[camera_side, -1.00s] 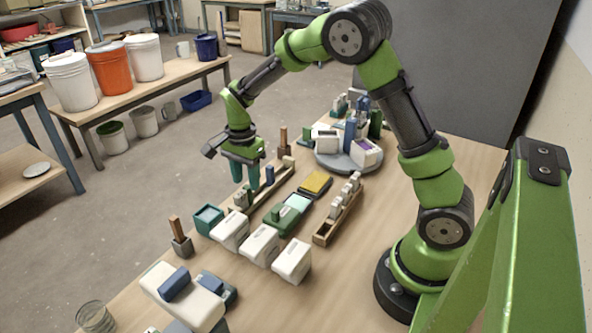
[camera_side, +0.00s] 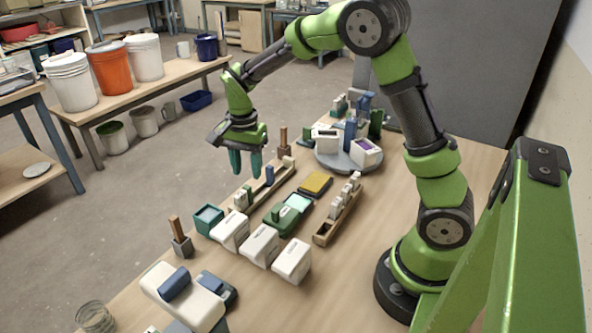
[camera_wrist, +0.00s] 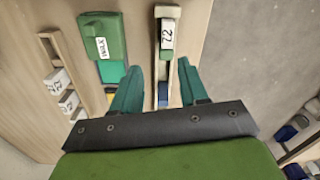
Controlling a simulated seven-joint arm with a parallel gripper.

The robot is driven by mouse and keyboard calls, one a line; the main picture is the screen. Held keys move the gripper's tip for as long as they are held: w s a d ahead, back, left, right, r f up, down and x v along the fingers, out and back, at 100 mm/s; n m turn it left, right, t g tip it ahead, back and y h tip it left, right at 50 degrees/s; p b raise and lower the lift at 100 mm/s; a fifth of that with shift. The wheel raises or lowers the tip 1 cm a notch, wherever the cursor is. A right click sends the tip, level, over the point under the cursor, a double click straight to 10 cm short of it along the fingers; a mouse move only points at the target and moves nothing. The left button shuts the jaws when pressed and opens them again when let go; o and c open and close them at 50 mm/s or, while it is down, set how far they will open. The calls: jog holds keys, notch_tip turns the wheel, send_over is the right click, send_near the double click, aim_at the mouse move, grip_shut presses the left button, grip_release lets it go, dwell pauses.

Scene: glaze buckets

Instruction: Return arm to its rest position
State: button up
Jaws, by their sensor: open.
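My gripper (camera_side: 245,163) is open and empty in the side view. It hangs above the table, over the far wooden rack (camera_side: 262,187) that holds small stamp-like blocks. In the wrist view my gripper's two teal fingers (camera_wrist: 158,85) stand apart, with the narrow wooden rack (camera_wrist: 156,62) between and below them. A white block marked with black characters (camera_wrist: 168,34) sits in that rack. My arm is bent, with its elbow raised.
White boxes (camera_side: 262,246), a green pad (camera_side: 279,219), a yellow pad (camera_side: 316,184) and a second rack (camera_side: 324,231) stand on the table. A round grey turntable (camera_side: 350,166) holds several blocks. A bench (camera_side: 90,114) with buckets stands at the left.

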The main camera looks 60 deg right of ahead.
jog(key=s+a+r+n+t+y, duration=0.1)
jog(key=s+a+r+n+t, duration=0.1)
jog(key=s+r+n, duration=0.3)
jog(key=s+a+r+n+t, duration=0.3)
jog(key=s+r+n+t, duration=0.2)
jog(key=s, duration=0.9)
notch_tip(320, 180, up, 4)
jog(key=shift+a+f+n+y, duration=0.25)
jog(key=shift+n+y, duration=0.15)
jog(key=shift+n, duration=0.4)
